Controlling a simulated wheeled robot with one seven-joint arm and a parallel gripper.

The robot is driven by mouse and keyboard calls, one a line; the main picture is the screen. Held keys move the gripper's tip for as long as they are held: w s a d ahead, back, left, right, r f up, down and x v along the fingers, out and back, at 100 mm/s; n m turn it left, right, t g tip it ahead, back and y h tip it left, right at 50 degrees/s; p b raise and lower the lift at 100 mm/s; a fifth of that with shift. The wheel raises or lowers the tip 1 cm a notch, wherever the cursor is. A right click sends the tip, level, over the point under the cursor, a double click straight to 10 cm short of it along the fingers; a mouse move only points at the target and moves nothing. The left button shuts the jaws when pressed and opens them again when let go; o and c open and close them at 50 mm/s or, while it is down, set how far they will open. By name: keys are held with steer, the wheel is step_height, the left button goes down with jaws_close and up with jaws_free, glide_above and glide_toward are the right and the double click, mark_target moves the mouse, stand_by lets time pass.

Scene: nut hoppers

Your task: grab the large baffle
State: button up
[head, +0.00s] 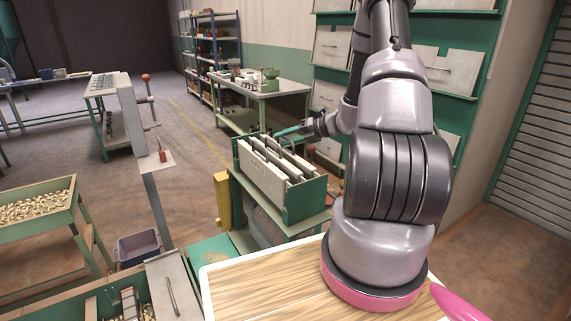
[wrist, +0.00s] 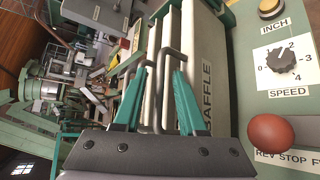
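Several pale upright plates stand in a green rack (head: 308,197) on a side table in the head view. In the wrist view, the plate on the right (wrist: 208,75) is lettered "BAFFLE"; I cannot tell from its size whether it is the large baffle. Bent grey wire handles (wrist: 157,112) rise from the plates. My gripper (wrist: 160,76) has two teal fingers spread apart, with a grey handle showing between them. It looks open; contact with the handle is not clear.
A green panel with a speed dial (wrist: 283,59) and a red-brown knob (wrist: 270,133) is close right of the plates. A green workbench (head: 262,94) stands behind the rack. A wooden-topped table (head: 262,285) is in front.

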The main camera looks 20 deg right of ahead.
jaws_close()
stand_by(1.2)
